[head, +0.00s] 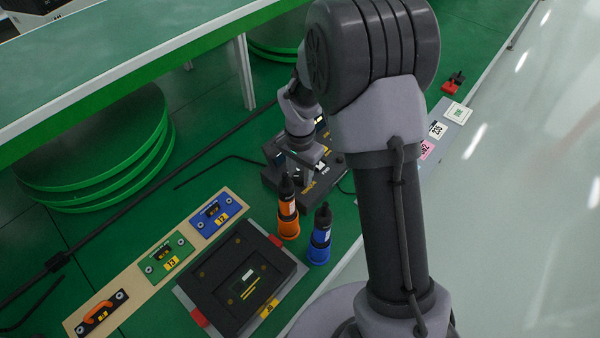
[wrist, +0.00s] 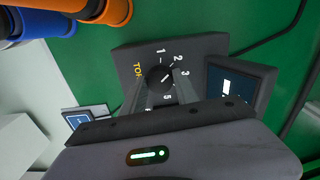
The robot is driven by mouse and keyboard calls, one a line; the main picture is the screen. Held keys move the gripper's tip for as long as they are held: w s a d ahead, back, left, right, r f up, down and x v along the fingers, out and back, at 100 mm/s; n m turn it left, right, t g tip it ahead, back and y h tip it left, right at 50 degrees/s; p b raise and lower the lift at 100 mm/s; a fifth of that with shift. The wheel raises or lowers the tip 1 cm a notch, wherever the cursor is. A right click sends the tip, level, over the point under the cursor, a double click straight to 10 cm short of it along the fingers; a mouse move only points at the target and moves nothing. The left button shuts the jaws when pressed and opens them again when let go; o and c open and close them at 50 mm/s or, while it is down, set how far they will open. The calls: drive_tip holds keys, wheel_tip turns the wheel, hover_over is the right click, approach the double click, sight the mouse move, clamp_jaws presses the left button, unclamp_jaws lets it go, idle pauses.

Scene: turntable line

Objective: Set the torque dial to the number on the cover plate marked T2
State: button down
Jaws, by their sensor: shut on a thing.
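The torque dial (wrist: 160,75) is a black round knob on a dark box (wrist: 128,62), with 1, 2, 3 and 5 legible around it in the wrist view. Its white mark points up and right, roughly towards 2 or 3; I cannot tell exactly. My gripper (wrist: 161,84) is shut on the knob, one finger on each side. In the head view my gripper (head: 308,158) is over the box and hides the knob. The blue cover plate (head: 208,222) has a yellow label that seems to read T2; its other number is too small to read.
A wooden strip (head: 146,285) also carries a green plate marked T3 (head: 158,268) and an orange-handled plate (head: 98,312). Orange (head: 289,222) and blue (head: 320,240) drivers stand near the box. A dark fixture (head: 205,285) lies in front. A screen unit (wrist: 236,88) is beside the dial.

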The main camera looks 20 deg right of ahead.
sight(300, 176)
drive_tip(key=c, duration=0.9)
unclamp_jaws()
drive_tip(key=shift+c, duration=0.2)
wheel_tip(300, 176, up, 18)
drive_tip(key=p, duration=0.7)
drive_tip(key=shift+f, duration=0.25)
